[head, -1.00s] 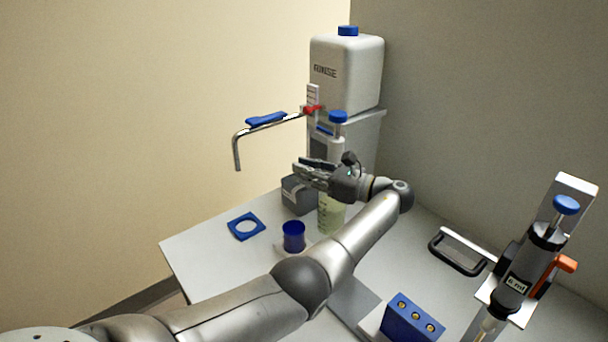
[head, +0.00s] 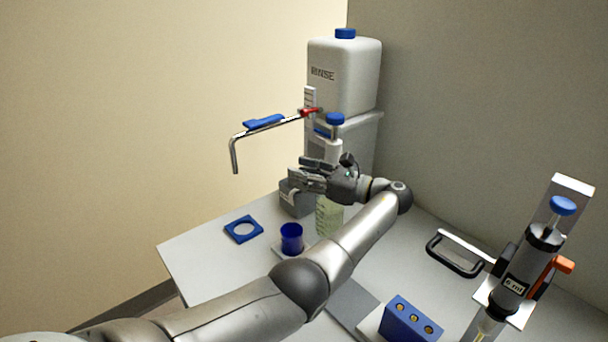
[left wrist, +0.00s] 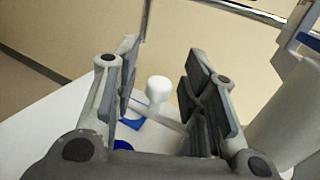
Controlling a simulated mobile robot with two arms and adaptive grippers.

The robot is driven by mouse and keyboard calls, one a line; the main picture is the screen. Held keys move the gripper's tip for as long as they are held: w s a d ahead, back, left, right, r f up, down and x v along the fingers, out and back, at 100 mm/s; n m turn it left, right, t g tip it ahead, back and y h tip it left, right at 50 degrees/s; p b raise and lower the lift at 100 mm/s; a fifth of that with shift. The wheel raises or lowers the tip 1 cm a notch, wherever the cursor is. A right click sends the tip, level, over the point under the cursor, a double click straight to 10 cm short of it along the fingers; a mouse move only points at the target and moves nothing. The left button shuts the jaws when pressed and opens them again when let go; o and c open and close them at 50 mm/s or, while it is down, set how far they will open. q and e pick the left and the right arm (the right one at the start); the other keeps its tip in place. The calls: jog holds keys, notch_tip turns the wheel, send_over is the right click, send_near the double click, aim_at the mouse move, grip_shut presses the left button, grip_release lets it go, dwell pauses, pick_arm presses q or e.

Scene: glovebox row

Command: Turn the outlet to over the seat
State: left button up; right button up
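The outlet is a bent metal tube (head: 278,124) with a blue grip (head: 264,122), running left from a red-marked fitting (head: 309,112) below the rinse tank. Its downturned tip (head: 235,158) hangs left of and above the seat, a blue square ring (head: 244,229) lying on the bench. In the left wrist view, part of the tube (left wrist: 250,12) crosses the top and the seat (left wrist: 132,122) shows between the fingers. My left gripper (head: 300,174) is below and right of the tube, apart from it, with its fingers (left wrist: 160,85) spread and empty. My right gripper is out of view.
A white rinse tank (head: 345,75) stands at the back. A grey block (head: 296,199), a pale green vessel (head: 328,216) and a dark blue cup (head: 291,238) are near my left gripper. A dispenser (head: 530,262), black handle (head: 455,257) and blue rack (head: 411,321) are at right.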

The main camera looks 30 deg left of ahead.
pick_arm(q)
notch_tip(320, 180, up, 10)
jog(key=shift+f, duration=0.1)
jog(key=shift+f, duration=0.1)
dwell(0.9)
